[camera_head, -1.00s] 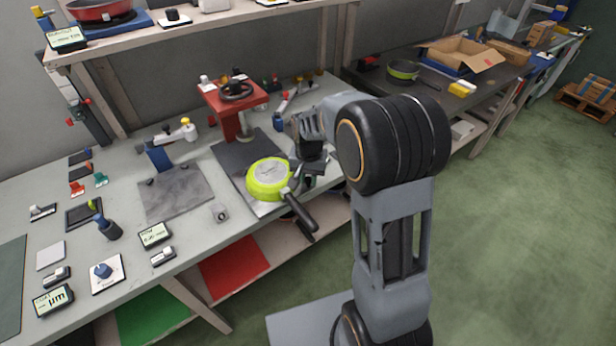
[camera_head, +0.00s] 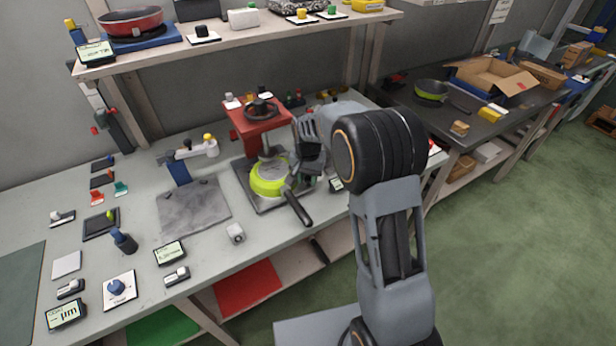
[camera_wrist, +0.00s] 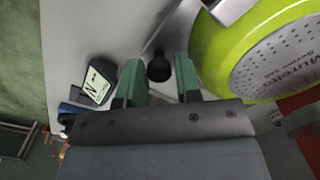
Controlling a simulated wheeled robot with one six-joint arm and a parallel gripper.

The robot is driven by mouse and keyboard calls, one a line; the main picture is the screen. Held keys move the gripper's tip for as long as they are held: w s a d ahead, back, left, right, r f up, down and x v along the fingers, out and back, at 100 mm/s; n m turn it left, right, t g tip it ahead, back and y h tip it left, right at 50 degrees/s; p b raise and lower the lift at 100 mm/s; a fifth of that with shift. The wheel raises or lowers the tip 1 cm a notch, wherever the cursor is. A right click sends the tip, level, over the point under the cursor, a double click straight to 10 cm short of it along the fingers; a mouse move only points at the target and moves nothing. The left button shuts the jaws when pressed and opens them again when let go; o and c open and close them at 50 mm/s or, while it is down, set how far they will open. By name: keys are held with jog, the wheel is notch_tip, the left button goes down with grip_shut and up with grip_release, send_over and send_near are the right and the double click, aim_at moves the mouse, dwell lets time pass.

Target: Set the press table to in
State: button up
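The red press (camera_head: 258,120) with its black handwheel stands at the back of the bench. Its dark press table (camera_head: 262,207) lies below it, with a lime-green pan (camera_head: 268,188) on it. The pan sits partly under the press column, its dark handle towards the front. My gripper (camera_head: 313,160) is low at the pan's right side, partly hidden by my arm. In the wrist view, my gripper (camera_wrist: 160,80) has its green fingers apart. A black knob (camera_wrist: 159,67) lies between their tips, with narrow gaps visible. The pan's base (camera_wrist: 275,60) shows at upper right.
A small display (camera_head: 336,185) stands just right of my gripper; it also shows in the wrist view (camera_wrist: 97,80). A grey slab (camera_head: 193,206) and a blue clamp arm (camera_head: 180,172) lie to the left. The shelf (camera_head: 215,45) hangs above the bench.

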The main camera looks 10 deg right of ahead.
jog(key=o, duration=0.3)
jog(key=shift+d, duration=0.1)
jog(key=shift+o, duration=0.2)
notch_tip(320, 180, up, 14)
dwell(0.4)
